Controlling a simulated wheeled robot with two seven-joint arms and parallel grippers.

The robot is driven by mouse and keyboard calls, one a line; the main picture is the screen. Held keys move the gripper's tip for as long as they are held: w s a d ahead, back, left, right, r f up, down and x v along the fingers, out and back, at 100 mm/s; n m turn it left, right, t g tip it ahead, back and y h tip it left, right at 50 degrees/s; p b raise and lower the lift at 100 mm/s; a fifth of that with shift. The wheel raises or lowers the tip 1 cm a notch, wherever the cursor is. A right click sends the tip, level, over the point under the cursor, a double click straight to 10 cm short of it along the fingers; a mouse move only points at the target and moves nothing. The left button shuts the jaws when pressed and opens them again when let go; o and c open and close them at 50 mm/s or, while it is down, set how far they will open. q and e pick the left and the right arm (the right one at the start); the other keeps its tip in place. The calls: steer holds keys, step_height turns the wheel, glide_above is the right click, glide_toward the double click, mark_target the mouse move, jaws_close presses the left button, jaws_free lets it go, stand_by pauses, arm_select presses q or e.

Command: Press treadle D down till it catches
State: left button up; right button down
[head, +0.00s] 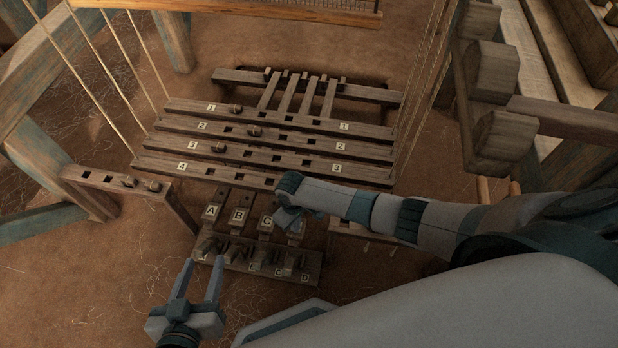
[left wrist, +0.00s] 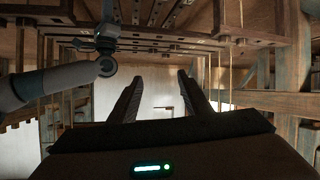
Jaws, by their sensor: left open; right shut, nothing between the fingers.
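Treadles A (head: 211,212), B (head: 238,216) and C (head: 265,222) lie side by side under the lams. Treadle D (head: 295,239) is the rightmost; my right gripper (head: 287,220) covers most of it, so its label is hidden. My right gripper is shut with nothing in it, at or just above treadle D; I cannot tell if they touch. The catch block (head: 228,264) with marked slots lies in front of the treadles. My left gripper (head: 204,260) is open and empty, left of and before the block. Its fingers (left wrist: 158,85) show spread in the left wrist view.
Numbered lams (head: 265,146) with pegs and holes span above the treadles. Cords (head: 120,72) hang on both sides. A low peg rail (head: 122,182) stands left, and heavy wooden blocks (head: 492,70) stand right. The earth floor is clear at the lower left.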

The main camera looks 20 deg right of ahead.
steer(key=shift+f, duration=0.5)
steer(key=shift+f+b, duration=0.55)
steer(key=shift+b, duration=0.05)
steer(key=shift+f, duration=0.25)
steer(key=shift+f+b, duration=0.4)
steer(key=shift+b, duration=0.05)
steer(key=shift+f, duration=0.35)
steer(key=shift+s+f+b, duration=0.1)
steer(key=shift+f+b, duration=0.4)
steer(key=shift+b, duration=0.05)
steer(key=shift+f, duration=0.35)
steer(key=shift+f+b, duration=0.35)
steer(key=shift+b, duration=0.1)
steer(key=shift+f+b, duration=0.4)
steer(key=shift+f, duration=0.15)
arm_select(q)
step_height(320, 180, up, 17)
steer(key=s+d+t+h, duration=0.1)
steer(key=d+t+h, duration=0.1)
steer(key=t, duration=0.8)
steer(key=shift+s+d+f+t+h, duration=0.15)
steer(key=shift+s+d+t+h, duration=0.2)
steer(key=shift+h, duration=0.55)
